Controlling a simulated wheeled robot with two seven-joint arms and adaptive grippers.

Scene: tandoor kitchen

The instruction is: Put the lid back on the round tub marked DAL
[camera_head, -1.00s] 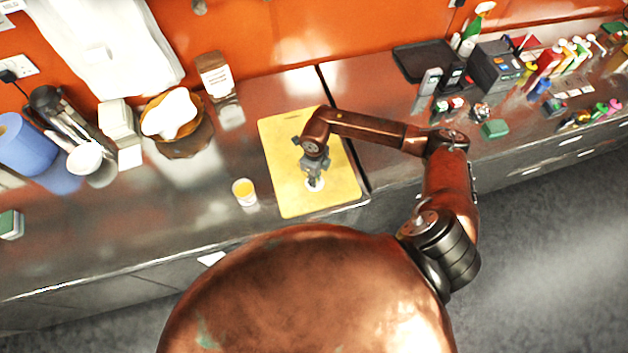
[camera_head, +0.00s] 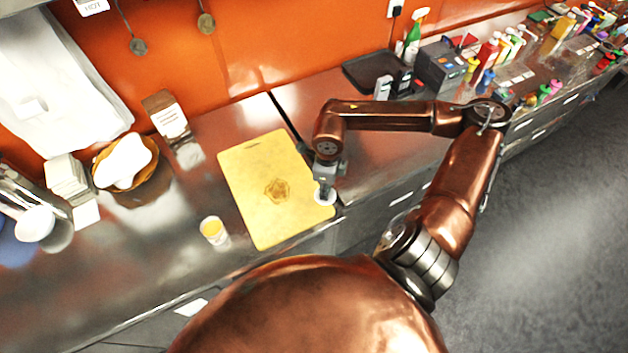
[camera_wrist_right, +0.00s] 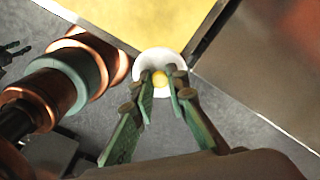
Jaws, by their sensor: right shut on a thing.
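My right gripper (camera_head: 325,186) is shut on a small white round lid (camera_head: 326,198) at the right front corner of the yellow board. In the right wrist view the lid (camera_wrist_right: 145,62) shows beyond the fingertips (camera_wrist_right: 160,84), with a yellowish knob between them. A small round tub (camera_head: 212,231) with yellow contents stands open on the steel counter, left of the board and apart from the gripper. Its marking is too small to read. My left gripper is not in the head view.
The yellow board (camera_head: 250,185) lies flat with a brown emblem on it. A bowl with white cloth (camera_head: 124,163) and a brown-and-white box (camera_head: 168,115) stand behind the tub. Bare counter surrounds the tub. The counter's front edge runs close by.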

